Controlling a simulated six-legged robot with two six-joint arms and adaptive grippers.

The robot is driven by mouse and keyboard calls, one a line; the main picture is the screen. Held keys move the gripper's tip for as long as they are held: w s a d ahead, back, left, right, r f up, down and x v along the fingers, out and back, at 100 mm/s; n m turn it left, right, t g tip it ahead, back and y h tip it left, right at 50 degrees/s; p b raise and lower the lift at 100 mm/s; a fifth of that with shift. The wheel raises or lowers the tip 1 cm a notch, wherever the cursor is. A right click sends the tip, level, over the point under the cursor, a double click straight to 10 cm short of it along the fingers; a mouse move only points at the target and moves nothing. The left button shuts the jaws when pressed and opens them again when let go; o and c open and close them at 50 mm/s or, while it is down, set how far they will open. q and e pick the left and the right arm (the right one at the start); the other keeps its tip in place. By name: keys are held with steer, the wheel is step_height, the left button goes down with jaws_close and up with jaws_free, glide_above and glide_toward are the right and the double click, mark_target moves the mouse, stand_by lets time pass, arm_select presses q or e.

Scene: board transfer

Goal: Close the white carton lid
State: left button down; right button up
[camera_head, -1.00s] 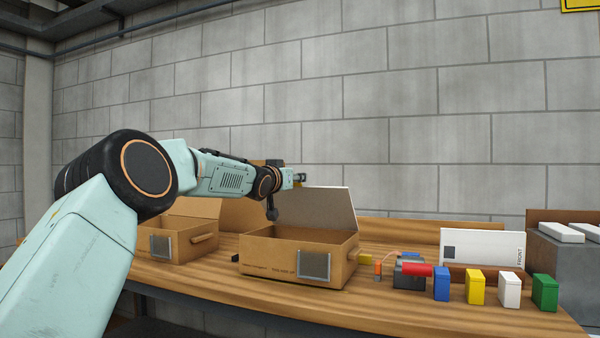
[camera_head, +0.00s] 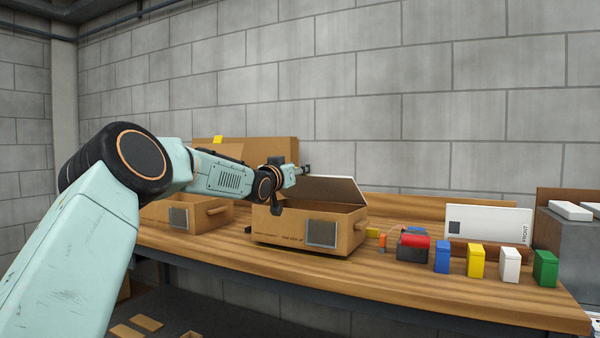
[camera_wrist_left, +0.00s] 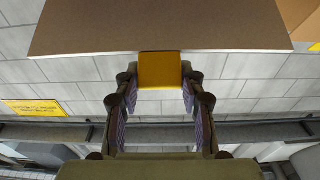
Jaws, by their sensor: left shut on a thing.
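The carton (camera_head: 285,230) with the pale-inside lid (camera_head: 335,188) stands mid-bench, brown outside with a grey square on its front. Its lid is up at the back, tilted, and its opening is still visible. My left gripper (camera_head: 306,170) is at the lid's upper left edge. In the left wrist view the gripper (camera_wrist_left: 160,88) is shut on a yellow tab (camera_wrist_left: 160,68) on the edge of a brown panel (camera_wrist_left: 160,28). The lid's hinge is hidden. My right gripper is not in view.
Another open brown carton (camera_head: 160,212) stands to the left, partly behind my arm. Right of the carton are a red-and-black object (camera_head: 413,247), blue (camera_head: 442,257), yellow (camera_head: 476,261), white (camera_head: 509,264) and green (camera_head: 545,267) boxes, and a white board (camera_head: 490,222). The bench front is clear.

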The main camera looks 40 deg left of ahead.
arm_select(q)
steer(key=s+f+t+b, duration=0.2)
steer(key=f+b, duration=0.4)
steer(key=f, duration=0.4)
steer(key=shift+b+v, duration=0.3)
steer(key=shift+v, duration=0.5)
steer(key=shift+d, duration=0.2)
steer(key=c, duration=0.8)
jaws_free()
steer(key=shift+w+r, duration=0.1)
steer(key=shift+o, duration=0.2)
steer(key=shift+y, duration=0.4)
steer(key=v, duration=0.7)
steer(key=shift+s, duration=0.3)
